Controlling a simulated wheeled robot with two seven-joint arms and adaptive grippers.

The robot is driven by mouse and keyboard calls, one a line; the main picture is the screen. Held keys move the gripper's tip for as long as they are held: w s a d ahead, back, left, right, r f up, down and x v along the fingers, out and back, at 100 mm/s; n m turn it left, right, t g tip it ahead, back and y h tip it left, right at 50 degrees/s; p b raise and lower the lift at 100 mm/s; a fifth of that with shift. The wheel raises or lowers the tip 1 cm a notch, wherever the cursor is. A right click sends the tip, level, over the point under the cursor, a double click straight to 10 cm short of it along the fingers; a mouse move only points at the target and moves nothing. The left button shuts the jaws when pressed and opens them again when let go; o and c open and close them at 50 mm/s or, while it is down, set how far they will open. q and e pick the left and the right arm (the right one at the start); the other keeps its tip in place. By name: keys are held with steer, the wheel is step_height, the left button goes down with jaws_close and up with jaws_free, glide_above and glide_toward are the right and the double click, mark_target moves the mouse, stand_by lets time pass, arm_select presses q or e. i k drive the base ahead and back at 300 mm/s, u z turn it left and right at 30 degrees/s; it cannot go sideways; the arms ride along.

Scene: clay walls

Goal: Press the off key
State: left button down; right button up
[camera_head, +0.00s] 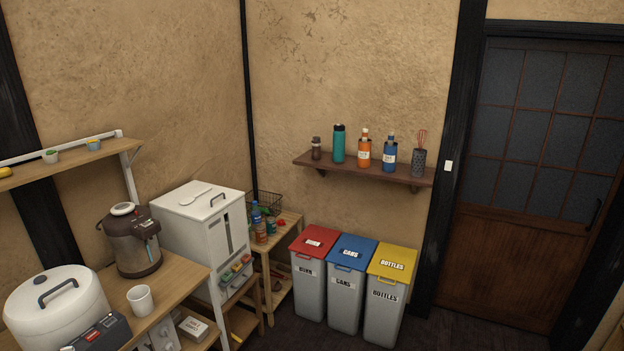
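No key with a readable "off" mark shows in the head view. A white rice cooker (52,304) with a dark handle stands at the lower left; a dark control panel (100,335) with small red marks is at its front, partly cut by the bottom edge. A small white switch plate (448,166) is on the dark post beside the door. Neither of my grippers is in view.
A white mug (140,299) stands near the counter's front edge. A white rice dispenser (205,230) is beyond the pot. Red, blue and yellow lidded bins (345,285) line the wall under a shelf (365,170). Dark floor lies clear before the door (530,190).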

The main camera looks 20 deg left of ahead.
mark_target(112, 321)
steer(key=u, duration=0.8)
steer(key=i, duration=0.9)
steer(key=u, duration=1.5)
steer(key=i, duration=0.5)
steer(key=u, duration=0.3)
